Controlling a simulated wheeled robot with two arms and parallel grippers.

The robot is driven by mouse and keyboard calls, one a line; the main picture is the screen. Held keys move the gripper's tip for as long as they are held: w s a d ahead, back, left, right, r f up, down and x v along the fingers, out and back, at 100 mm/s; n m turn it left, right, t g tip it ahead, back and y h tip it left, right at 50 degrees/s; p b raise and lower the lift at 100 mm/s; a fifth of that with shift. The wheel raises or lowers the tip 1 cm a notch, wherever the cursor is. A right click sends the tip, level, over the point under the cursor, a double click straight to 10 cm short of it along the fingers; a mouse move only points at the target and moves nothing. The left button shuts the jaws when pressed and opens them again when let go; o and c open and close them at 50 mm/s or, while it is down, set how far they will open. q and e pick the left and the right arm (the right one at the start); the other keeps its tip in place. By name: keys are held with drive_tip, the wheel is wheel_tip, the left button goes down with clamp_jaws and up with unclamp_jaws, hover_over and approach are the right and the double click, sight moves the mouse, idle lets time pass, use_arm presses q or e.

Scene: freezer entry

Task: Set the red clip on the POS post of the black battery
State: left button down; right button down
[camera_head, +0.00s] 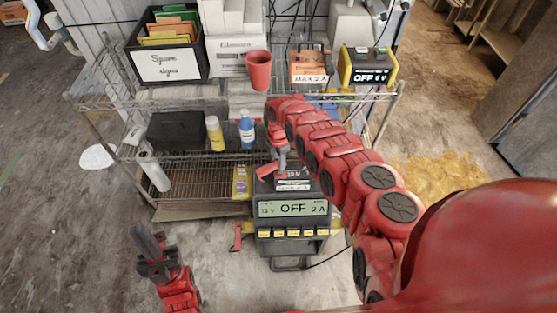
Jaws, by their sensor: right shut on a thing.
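A black box marked 12V (292,174), which looks like the black battery, stands just behind a unit (291,209) whose display reads OFF, 12 V and 2 A. Its POS post is too small or hidden to make out. My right gripper (279,158) points down over the left part of the box's top. It is shut on a red piece that looks like the red clip (268,171). I cannot tell whether the clip touches a post. My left gripper (152,243) is at lower left, apart from the shelf and over the floor; its finger gap is unclear.
A wire shelf rack (180,104) holds a black bin (167,64), a red cup (258,70), an orange unit (311,67), a yellow unit (367,66), a dark box (175,130) and two bottles. Another red object (237,237) is left of the display unit.

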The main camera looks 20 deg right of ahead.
drive_tip(key=b, duration=0.4)
hover_over(278, 176)
drive_tip(key=shift+f, duration=2.05)
drive_tip(key=shift+b, duration=0.4)
drive_tip(key=shift+f+b, duration=1.35)
drive_tip(key=shift+b, duration=0.05)
drive_tip(key=shift+c, duration=2)
unclamp_jaws()
drive_tip(key=shift+r, duration=0.1)
